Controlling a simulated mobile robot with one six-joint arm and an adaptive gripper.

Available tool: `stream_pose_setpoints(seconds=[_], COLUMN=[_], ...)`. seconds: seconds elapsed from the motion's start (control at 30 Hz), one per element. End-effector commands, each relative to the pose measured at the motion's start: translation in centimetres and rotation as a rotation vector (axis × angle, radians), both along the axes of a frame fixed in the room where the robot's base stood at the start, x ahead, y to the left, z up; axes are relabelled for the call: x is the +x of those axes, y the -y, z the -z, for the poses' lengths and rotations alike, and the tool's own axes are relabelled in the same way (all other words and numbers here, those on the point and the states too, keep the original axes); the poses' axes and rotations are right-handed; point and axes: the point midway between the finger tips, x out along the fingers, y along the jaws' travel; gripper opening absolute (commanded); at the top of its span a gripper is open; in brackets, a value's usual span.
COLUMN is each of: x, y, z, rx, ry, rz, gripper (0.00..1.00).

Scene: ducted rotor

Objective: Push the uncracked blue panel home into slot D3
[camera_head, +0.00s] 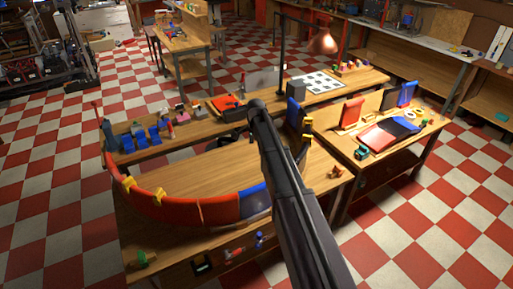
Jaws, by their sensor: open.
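A curved duct wall of red panels (170,208) runs round the front left of the workbench (190,175). A blue panel (254,203) stands at its front end beside my dark arm. Another blue panel (294,112) stands upright at the bench's right side, partly behind the arm. On the right table, one blue panel (406,93) stands upright and another blue piece (401,125) lies flat by a red one. Slot labels and any cracks are too small to make out. My arm crosses the middle of the view; my gripper cannot be made out.
Yellow clamps (129,185) sit on the duct wall. A lamp (324,41) on a tall post stands behind. Small parts and blue blocks (140,137) line the bench's back left. The right table (375,160) is cluttered. Checkered floor (450,200) is open at right.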

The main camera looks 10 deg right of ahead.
Motion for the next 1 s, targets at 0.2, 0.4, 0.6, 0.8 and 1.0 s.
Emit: stream_pose_setpoints(seconds=[0.2,0.4,0.6,0.8,1.0], x=[0.0,0.0,0.0,0.0,0.0], y=[0.0,0.0,0.0,0.0,0.0], z=[-2.2,-3.2,-3.6,-3.6,-3.6], rx=[0.000,0.000,0.000,0.000,0.000], ry=[0.000,0.000,0.000,0.000,0.000], rz=[0.000,0.000,0.000,0.000,0.000], gripper=[1.00,1.00,1.00,1.00,1.00])
